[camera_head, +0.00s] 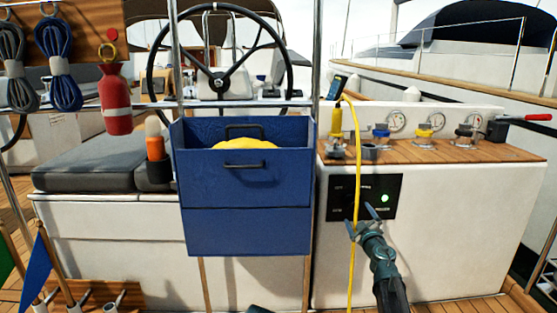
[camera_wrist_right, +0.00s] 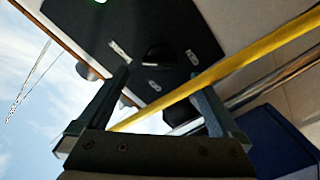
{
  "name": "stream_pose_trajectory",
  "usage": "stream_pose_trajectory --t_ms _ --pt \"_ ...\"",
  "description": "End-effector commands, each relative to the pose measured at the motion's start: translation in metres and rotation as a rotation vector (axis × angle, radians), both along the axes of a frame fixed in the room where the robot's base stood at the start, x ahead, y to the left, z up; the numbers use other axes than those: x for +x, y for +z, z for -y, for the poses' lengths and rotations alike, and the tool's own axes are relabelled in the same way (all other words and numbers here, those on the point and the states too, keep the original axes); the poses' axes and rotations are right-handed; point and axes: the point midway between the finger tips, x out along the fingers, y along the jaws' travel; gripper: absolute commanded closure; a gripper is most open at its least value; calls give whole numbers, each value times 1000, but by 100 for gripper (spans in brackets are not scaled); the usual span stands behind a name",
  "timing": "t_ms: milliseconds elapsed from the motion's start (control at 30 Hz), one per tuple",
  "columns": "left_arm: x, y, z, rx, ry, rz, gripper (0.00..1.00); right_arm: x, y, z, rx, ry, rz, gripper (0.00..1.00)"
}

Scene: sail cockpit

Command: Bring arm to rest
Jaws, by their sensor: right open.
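My right gripper (camera_head: 364,222) is raised in front of the black switch panel (camera_head: 345,200) on the white locker front. Its two fingers are spread apart with nothing between them that I can see gripped. The right wrist view shows the open fingers (camera_wrist_right: 165,100) with the black panel (camera_wrist_right: 140,35) beyond them. A green light (camera_head: 385,198) glows on the panel.
A blue drawer box (camera_head: 245,230) with a yellow item (camera_head: 245,145) inside hangs left of my right arm. A wooden counter (camera_head: 480,154) with gauges and coloured valves lies above the panel.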

Motion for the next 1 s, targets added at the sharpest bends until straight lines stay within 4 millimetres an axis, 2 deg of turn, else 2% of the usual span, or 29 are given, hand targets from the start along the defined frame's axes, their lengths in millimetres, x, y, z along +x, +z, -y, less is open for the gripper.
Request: stream_pose_trajectory --t_ms 33,300,400,1000 --pt "0 0 0 0 0 0 0 -15 0 0 0 -1 0 0" --pt "0 0 0 0 0 0 0 -66 0 2 1 -1 0 0" --pt "0 0 0 0 0 0 0 -33 0 2 0 1 0 0" --pt "0 0 0 0 0 0 0 82 0 -2 -1 1 0 0"
